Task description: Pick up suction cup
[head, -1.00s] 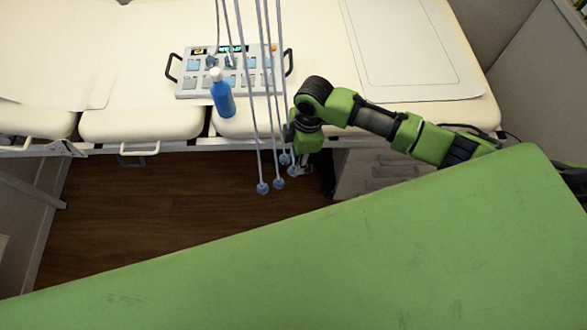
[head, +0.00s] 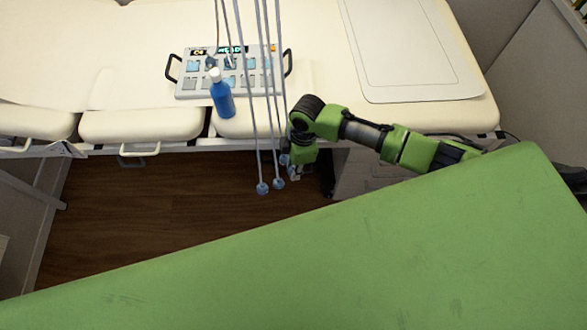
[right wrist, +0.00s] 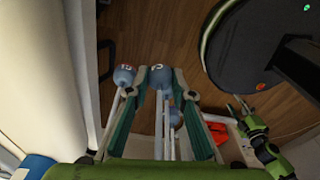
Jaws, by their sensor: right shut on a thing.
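Several blue-grey suction cups hang on long pale tubes in front of the bed edge. In the head view one cup (head: 263,188) hangs lowest, with another cup (head: 279,184) just right of it. My right gripper (head: 292,172) is beside them, partly hidden behind its own green wrist. In the right wrist view, my right gripper (right wrist: 160,78) has one suction cup (right wrist: 156,77) between its fingertips and is shut on it. Another cup (right wrist: 124,75) hangs just outside the left finger, and a third (right wrist: 176,117) is lower, between the fingers.
A control box (head: 186,90) with pads and a blue bottle (head: 222,100) stand on the cream bed (head: 320,80). A grey cabinet (head: 360,170) is under the bed at right. Bare wooden floor (head: 150,220) lies below. A red item (right wrist: 213,131) shows at lower right.

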